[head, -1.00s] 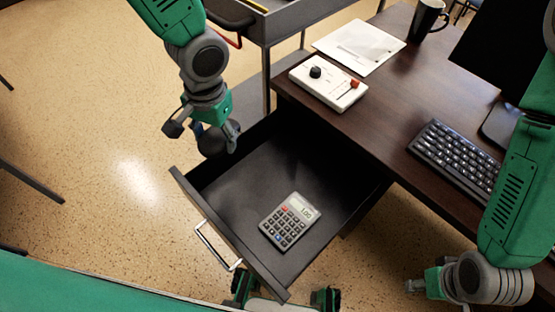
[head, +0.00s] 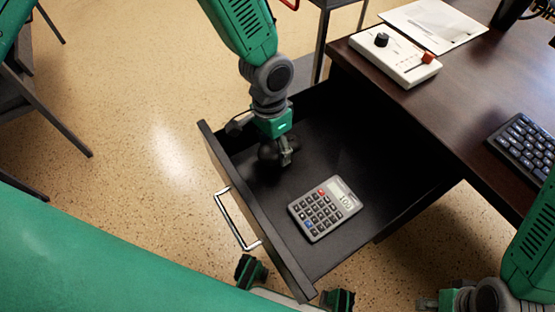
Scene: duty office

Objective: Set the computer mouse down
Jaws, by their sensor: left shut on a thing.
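My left gripper (head: 277,147) reaches down into the open drawer (head: 350,140), over its left part. It is shut on the computer mouse (head: 270,154), a dark rounded shape that is partly hidden by the fingers and hard to tell from the black drawer floor. I cannot tell whether the mouse touches the floor. My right gripper (head: 430,302) shows only in part at the bottom right edge, away from the drawer, and its fingers are not clear.
A grey calculator (head: 325,208) lies in the drawer, right of and nearer than the mouse. The drawer's front panel has a metal handle (head: 235,220). The desk (head: 455,95) carries a white control box (head: 395,58), paper (head: 435,25) and a keyboard (head: 528,145). The drawer's back is clear.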

